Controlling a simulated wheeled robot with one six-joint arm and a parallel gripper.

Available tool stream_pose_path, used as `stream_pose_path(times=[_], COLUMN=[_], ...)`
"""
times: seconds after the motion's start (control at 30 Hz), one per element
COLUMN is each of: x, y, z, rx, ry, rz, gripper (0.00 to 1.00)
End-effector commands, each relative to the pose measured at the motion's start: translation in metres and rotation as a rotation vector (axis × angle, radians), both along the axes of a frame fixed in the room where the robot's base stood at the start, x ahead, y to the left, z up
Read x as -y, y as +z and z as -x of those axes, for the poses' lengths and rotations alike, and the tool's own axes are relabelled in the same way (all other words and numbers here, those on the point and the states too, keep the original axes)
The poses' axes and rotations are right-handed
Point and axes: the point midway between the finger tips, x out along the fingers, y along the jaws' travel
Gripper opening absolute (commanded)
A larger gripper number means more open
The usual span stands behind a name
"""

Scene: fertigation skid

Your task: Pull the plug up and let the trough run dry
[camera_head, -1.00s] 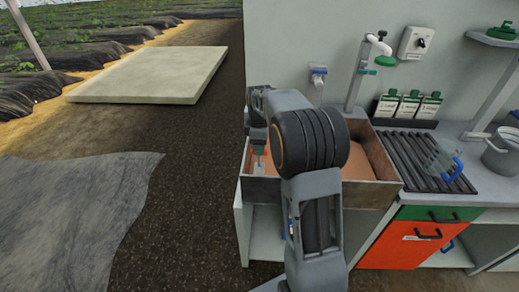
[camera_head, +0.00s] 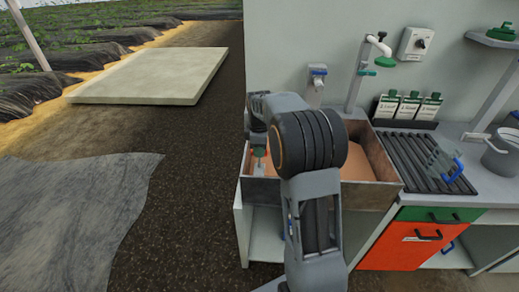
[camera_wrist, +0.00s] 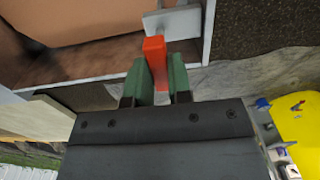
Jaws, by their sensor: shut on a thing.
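The trough (camera_head: 300,188) is a brown-walled basin set in the bench, with orange-brown liquid (camera_head: 368,160) visible right of my arm. My gripper (camera_wrist: 160,78) has green fingers, shut on a red upright piece (camera_wrist: 154,50) that looks like the plug's handle. A light grey plate or block (camera_wrist: 172,22) sits against that piece. In the head view my gripper (camera_head: 259,152) is at the trough's left end, with a pale stem (camera_head: 259,166) below it. The drain and the plug's lower end are hidden, so I cannot tell whether the plug is seated.
A tap (camera_head: 366,68) stands behind the trough. Open floor (camera_head: 190,190) lies to the left.

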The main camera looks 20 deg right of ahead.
Motion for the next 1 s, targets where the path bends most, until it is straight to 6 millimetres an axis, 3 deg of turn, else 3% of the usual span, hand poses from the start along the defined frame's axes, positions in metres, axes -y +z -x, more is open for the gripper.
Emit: stream_pose_path(times=[0.37,0.67,0.97,1.0], x=[0.0,0.0,0.0,0.0], y=[0.004,0.048,0.048,0.048], z=[0.0,0.0,-0.001,-0.001], rx=[0.0,0.0,0.003,0.003], ry=[0.0,0.0,0.0,0.0], rz=[0.0,0.0,0.001,0.001], gripper=[0.0,0.0,0.0,0.22])
